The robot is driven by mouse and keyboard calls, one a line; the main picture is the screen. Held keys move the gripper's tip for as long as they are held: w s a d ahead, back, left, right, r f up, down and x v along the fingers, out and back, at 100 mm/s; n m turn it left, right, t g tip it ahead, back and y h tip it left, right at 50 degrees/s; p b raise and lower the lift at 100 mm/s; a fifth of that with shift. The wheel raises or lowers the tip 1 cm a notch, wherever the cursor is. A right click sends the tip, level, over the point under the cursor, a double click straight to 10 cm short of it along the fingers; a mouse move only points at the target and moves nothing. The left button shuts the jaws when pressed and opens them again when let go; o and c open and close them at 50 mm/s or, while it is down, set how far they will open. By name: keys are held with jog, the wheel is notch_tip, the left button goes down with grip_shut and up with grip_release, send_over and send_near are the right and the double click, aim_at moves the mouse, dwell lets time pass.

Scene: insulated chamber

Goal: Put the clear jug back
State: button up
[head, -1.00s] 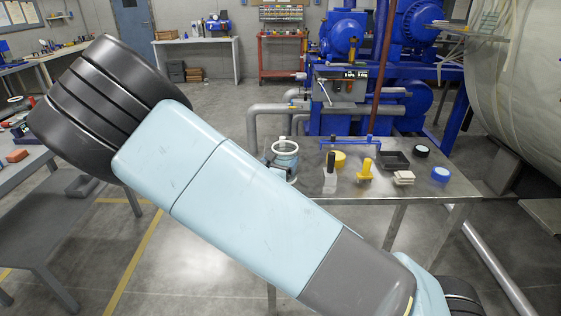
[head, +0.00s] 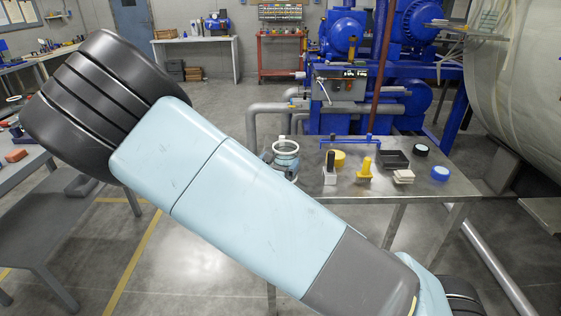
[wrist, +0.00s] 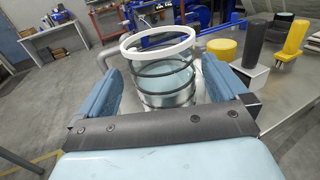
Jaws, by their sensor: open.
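The clear jug (wrist: 167,78) is a see-through cylinder with a white rim and dark rings around it. It stands upright at the near left end of the metal table, and it also shows in the head view (head: 286,158), its lower part hidden by my arm. My gripper (wrist: 162,70) is open, with one blue finger on each side of the jug. The jug sits between the fingers; I cannot tell whether either finger touches it. In the head view my arm hides most of the gripper.
The metal table (head: 400,188) also holds a yellow round block (head: 339,158), a black-handled piece (head: 330,167), a yellow-handled piece (head: 365,169), a dark tray (head: 394,159), white blocks (head: 403,177) and a blue lid (head: 440,173). Blue machinery stands behind.

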jog(key=v, duration=1)
jog(key=shift+s, duration=0.4)
jog(key=shift+s+a, duration=0.1)
jog(key=shift+a, duration=0.05)
